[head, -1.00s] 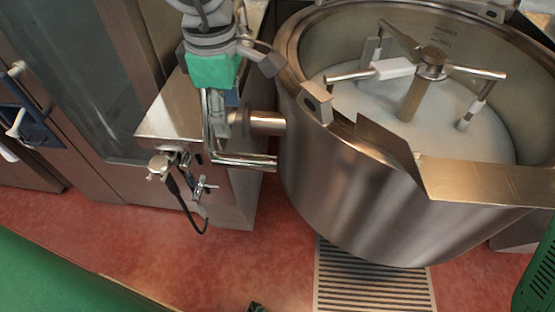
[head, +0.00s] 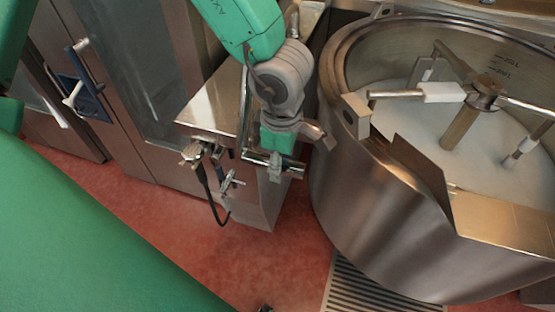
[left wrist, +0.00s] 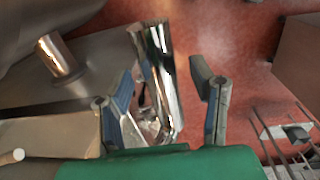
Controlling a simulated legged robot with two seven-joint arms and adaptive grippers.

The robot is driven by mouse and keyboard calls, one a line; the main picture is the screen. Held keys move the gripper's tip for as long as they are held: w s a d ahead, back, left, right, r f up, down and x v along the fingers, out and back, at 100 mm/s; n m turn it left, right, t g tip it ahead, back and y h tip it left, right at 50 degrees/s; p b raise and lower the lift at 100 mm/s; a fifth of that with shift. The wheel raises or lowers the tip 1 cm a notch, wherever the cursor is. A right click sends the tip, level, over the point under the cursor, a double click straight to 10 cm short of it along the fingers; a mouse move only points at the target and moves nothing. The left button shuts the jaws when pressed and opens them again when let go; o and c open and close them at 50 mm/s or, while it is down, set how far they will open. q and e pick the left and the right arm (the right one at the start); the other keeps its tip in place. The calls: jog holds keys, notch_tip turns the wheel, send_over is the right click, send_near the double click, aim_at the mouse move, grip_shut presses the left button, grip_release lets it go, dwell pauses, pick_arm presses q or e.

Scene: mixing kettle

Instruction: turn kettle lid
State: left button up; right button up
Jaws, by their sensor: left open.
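The steel kettle (head: 375,225) stands open at the right of the head view, with pale contents and a mixing arm (head: 484,94) inside. No lid covers it, and I cannot tell the lid apart in view. My left gripper (head: 297,155) is just left of the kettle wall, over a polished metal bar (head: 258,158). In the left wrist view the left gripper (left wrist: 162,75) is open, with the shiny bar (left wrist: 157,60) showing between its fingers. I cannot tell if a finger touches it. My right gripper is not in view.
A steel box (head: 212,108) with a tap (head: 228,182) and a black hose (head: 208,196) stands left of the kettle. A floor grate (head: 370,290) lies below the kettle. Red floor (head: 140,225) is open at lower left, before a steel cabinet (head: 140,75).

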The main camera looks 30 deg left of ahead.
aim_at(269, 156)
pick_arm(q)
jog(key=shift+d+f, duration=0.4)
jog(key=shift+d, duration=0.1)
jog(key=shift+a+f, duration=0.1)
jog(key=shift+a, duration=0.05)
jog(key=shift+a+f, duration=0.15)
jog(key=shift+a, duration=0.9)
jog(key=shift+a+f, duration=0.1)
jog(key=shift+a, duration=0.7)
grip_shut()
jog(key=shift+d, duration=0.45)
jog(key=shift+w+d+r, duration=0.1)
jog(key=shift+d+r, duration=0.1)
jog(key=shift+d, duration=0.3)
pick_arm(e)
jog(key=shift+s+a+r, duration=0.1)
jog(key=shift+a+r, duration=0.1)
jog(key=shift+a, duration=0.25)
